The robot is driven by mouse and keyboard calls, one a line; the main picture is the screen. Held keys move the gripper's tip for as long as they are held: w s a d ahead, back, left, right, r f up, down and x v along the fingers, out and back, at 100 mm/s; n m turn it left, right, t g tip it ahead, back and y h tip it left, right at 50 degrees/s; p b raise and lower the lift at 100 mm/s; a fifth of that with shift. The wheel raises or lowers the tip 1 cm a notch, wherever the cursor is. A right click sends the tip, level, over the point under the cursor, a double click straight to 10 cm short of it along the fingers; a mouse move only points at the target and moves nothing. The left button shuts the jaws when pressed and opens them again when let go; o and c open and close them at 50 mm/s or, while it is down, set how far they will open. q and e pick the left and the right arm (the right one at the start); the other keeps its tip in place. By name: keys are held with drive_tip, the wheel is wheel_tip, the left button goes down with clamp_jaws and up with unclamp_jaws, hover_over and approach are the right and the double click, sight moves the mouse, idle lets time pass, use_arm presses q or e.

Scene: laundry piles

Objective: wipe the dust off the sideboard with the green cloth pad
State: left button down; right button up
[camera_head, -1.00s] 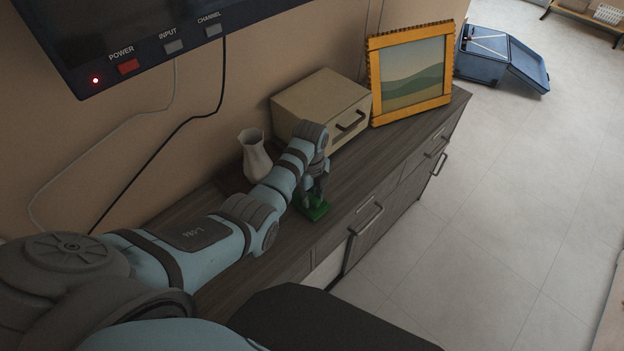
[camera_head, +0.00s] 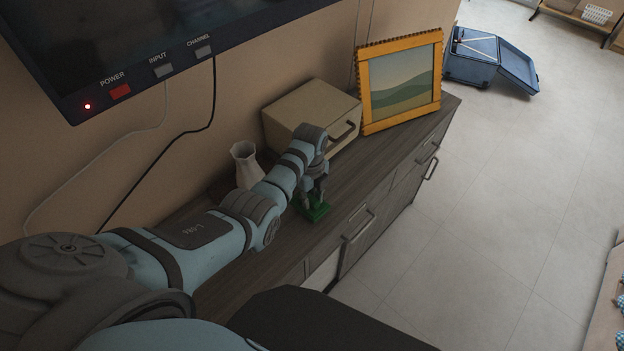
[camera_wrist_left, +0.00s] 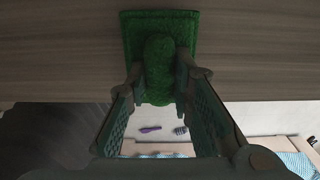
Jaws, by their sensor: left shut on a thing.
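The sideboard (camera_head: 372,178) is a long dark wood-grain unit along the wall. The green cloth pad (camera_head: 316,211) lies flat on its top, near the front edge. My left gripper (camera_head: 312,197) stands over the pad with its fingers pointing down. In the left wrist view the fingers (camera_wrist_left: 160,84) are shut on the raised grip of the green pad (camera_wrist_left: 160,22). My arm covers part of the sideboard's top. I cannot make out any dust in these views. My right gripper is not in view.
A white vase (camera_head: 246,166), a beige box (camera_head: 308,112) with a dark handle and an orange-framed picture (camera_head: 402,82) stand along the back of the top. A screen (camera_head: 160,40) hangs above.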

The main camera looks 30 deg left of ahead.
use_arm(q)
drive_tip(key=shift+r+p, duration=0.35)
drive_tip(key=shift+r, duration=0.3)
drive_tip(key=shift+w+r+p, duration=0.2)
drive_tip(key=shift+r+p, duration=0.65)
drive_tip(key=shift+p, duration=0.2)
drive_tip(key=shift+s+r, duration=0.15)
drive_tip(key=shift+r, duration=0.8)
